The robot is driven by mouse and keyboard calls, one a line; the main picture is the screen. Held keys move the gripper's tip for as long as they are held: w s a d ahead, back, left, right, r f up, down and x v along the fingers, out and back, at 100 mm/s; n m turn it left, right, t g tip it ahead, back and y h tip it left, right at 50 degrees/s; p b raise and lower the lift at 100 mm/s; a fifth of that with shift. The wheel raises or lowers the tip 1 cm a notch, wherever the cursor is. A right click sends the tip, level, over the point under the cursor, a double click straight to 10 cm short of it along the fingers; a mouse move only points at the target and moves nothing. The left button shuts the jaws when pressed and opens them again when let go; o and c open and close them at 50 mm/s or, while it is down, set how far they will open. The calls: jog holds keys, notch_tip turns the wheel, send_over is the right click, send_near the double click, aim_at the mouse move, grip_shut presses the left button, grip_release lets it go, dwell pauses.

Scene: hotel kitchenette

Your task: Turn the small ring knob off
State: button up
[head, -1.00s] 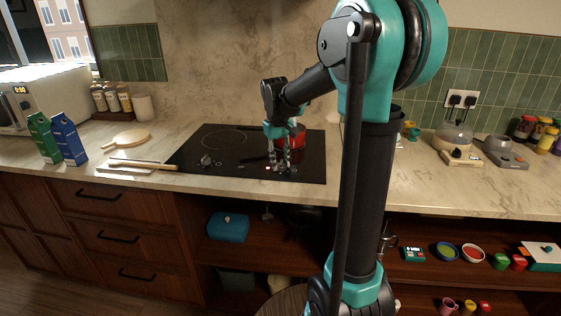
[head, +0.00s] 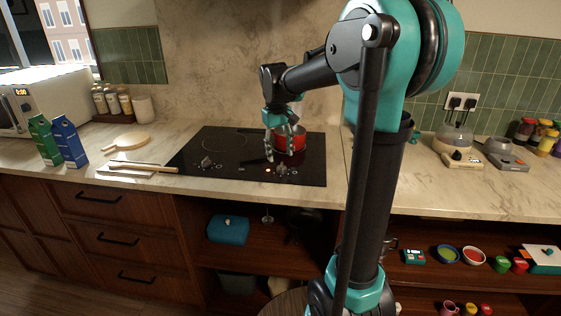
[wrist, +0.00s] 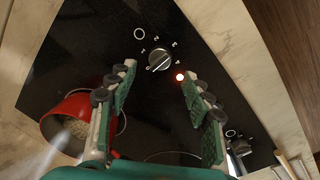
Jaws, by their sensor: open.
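One black stove knob (head: 282,169) is at the front right of the black cooktop (head: 222,168); in the wrist view this knob (wrist: 158,60) has marks around it and a ring symbol beside it. A red light (wrist: 180,77) glows next to it. A second knob (head: 206,161) is at the front left and shows in the wrist view (wrist: 237,146) beyond the right finger, also with a ring symbol. I cannot tell which is the small ring knob. My gripper (head: 281,157) is open and empty above the right knob, apart from it. Its fingertips (wrist: 158,75) spread either side.
A red pot (head: 292,140) stands on the cooktop just behind my gripper; pale vapour rises near it in the wrist view. A wooden utensil (head: 143,165) lies on a board left of the cooktop. Blue (head: 69,141) and green cartons stand farther left. The counter's front strip is clear.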

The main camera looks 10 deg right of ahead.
aim_at(278, 168)
notch_tip(278, 168, up, 7)
jog(key=shift+a, duration=0.25)
jog(key=shift+s, duration=0.2)
